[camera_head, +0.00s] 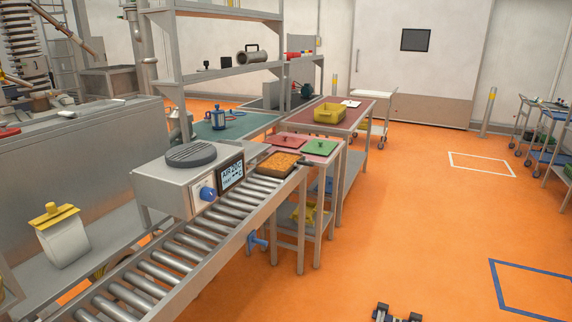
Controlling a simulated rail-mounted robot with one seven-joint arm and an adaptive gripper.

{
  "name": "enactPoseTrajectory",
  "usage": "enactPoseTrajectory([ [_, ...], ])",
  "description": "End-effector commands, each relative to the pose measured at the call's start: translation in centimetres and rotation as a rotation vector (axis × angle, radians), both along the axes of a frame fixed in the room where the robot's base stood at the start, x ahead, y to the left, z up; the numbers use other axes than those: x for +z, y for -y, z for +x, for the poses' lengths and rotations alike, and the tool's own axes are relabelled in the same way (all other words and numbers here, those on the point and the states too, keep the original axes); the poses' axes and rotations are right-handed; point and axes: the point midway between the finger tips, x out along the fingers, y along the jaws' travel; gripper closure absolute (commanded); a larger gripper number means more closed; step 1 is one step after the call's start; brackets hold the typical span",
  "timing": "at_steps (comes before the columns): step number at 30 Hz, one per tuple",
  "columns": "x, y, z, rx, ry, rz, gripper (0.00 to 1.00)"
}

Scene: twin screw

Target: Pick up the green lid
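The green lid (320,148) is a flat square piece with a small knob on top. It lies on the small metal side table (335,160), right of a similar red lid (288,141). Nothing covers it. What looks like the dark tip of my gripper (398,315) shows at the bottom edge, cut off by the frame. It is well apart from the green lid, low and to the right of it in the picture. Its opening is not clear.
A tray of orange contents (277,163) sits at the far end of the roller conveyor (190,238), next to the side table. A scale with a display (231,175) stands beside the conveyor. A yellow bin (329,115) stands behind. The orange floor (420,220) at right is clear.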

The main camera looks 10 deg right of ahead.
Motion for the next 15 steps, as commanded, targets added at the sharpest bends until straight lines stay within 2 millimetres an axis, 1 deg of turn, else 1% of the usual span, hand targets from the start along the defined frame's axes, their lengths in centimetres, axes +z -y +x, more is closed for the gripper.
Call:
enactPoseTrajectory([
  [11,0.0,0.0,0.0,0.0,0.0,0.0,1.0],
  [12,0.0,0.0,0.0,0.0,0.0,0.0,0.96],
  [14,0.0,0.0,0.0,0.0,0.0,0.0,0.75],
  [15,0.0,0.0,0.0,0.0,0.0,0.0,0.61],
])
